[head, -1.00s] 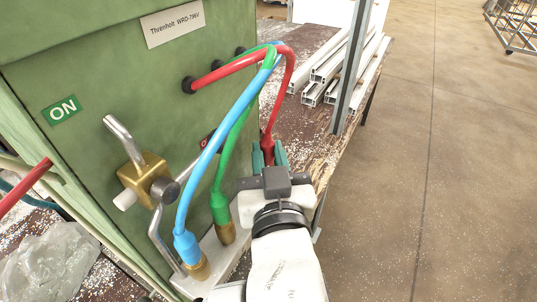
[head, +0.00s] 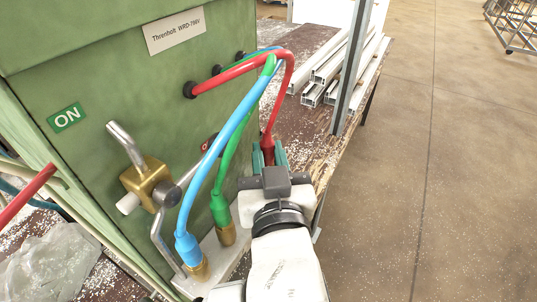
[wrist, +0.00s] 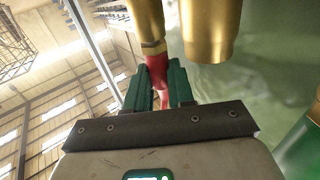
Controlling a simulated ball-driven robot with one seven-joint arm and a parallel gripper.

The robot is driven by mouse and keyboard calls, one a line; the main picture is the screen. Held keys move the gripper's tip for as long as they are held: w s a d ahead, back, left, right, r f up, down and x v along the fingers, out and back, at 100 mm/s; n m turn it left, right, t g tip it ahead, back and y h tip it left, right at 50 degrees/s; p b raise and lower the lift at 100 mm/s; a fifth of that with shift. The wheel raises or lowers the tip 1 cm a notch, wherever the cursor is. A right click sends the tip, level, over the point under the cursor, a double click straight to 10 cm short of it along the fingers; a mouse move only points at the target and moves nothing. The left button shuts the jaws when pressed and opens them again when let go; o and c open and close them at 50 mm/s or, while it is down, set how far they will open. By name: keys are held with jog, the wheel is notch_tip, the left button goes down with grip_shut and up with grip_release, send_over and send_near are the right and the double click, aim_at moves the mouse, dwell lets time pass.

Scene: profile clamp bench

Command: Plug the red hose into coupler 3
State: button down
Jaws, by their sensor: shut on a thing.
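The red hose (head: 235,72) leaves the green machine's side, arches over and drops to my gripper (head: 268,157). My gripper is shut on its red end, which also shows between the teal fingers in the wrist view (wrist: 158,68). In that view a narrow brass piece (wrist: 147,24) lies in line with the red end; I cannot tell whether it is the hose's plug or a coupler. A wider brass coupler (wrist: 211,32) with no hose seen in it stands beside it. No coupler number is readable. My gripper hides the plate's far part in the head view.
The blue hose (head: 215,150) and green hose (head: 225,170) sit in brass couplers on the pale plate (head: 240,243), left of my gripper. A brass valve (head: 148,180) is on the machine (head: 110,80). A grey post (head: 352,70) and white profiles (head: 335,75) stand beyond.

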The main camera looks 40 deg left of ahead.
aim_at(268, 134)
jog(key=shift+r+p, duration=0.35)
jog(key=shift+r, duration=0.25)
jog(key=shift+r+p, duration=0.3)
jog(key=shift+r, duration=0.05)
jog(key=shift+r+p, duration=0.8)
jog(key=shift+r, duration=0.1)
dwell(0.3)
jog(key=w+d+p, duration=0.2)
jog(key=d, duration=0.5)
jog(key=shift+d, duration=0.35)
dwell(0.8)
jog(key=shift+s, duration=0.1)
jog(key=s+d+p, duration=0.1)
jog(key=s, duration=0.5)
jog(key=shift+d, duration=0.2)
dwell(0.8)
